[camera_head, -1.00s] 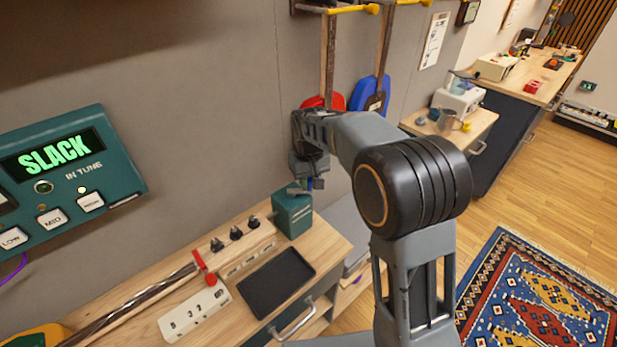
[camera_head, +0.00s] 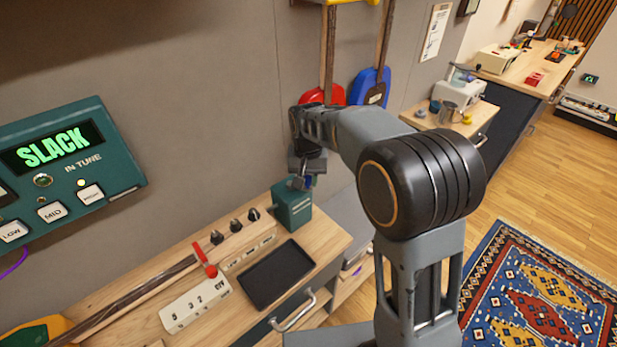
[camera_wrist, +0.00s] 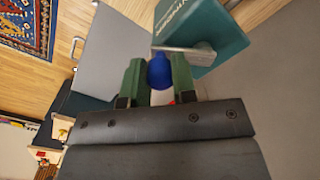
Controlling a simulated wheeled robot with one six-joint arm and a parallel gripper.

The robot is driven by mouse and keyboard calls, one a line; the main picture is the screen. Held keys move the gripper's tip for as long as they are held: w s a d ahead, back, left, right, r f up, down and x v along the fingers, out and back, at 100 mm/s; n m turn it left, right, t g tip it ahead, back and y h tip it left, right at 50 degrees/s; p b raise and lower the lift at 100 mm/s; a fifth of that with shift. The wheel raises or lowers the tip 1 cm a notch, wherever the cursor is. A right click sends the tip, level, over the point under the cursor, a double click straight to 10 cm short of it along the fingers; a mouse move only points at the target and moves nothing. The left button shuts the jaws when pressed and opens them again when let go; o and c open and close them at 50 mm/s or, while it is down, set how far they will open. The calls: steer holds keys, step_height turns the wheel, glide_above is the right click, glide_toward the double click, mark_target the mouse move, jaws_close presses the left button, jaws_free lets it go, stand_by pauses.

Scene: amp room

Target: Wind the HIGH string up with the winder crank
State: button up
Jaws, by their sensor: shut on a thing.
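The winder is a teal box (camera_head: 293,205) at the right end of the wooden bench. In the wrist view, its teal body (camera_wrist: 215,35) carries a grey crank arm (camera_wrist: 183,49) ending in a blue knob (camera_wrist: 158,70). My gripper (camera_wrist: 158,78) is shut on this knob, with a green finger on each side. In the head view, my gripper (camera_head: 305,177) is at the box's upper right and hides most of the crank. The teal tuner panel (camera_head: 70,160) reads "SLACK", with a small lamp lit above the rightmost button.
A black tray (camera_head: 275,275) lies in front of the winder. A red lever (camera_head: 204,256) stands by a white numbered block (camera_head: 195,304), with several black pegs (camera_head: 235,228) behind. The wall is close behind my gripper; red and blue instruments (camera_head: 370,88) hang there.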

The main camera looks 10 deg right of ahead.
mark_target(308, 177)
steer(key=o, duration=0.9)
step_height(308, 177, up, 14)
steer(key=shift+f, duration=0.1)
stand_by(0.3)
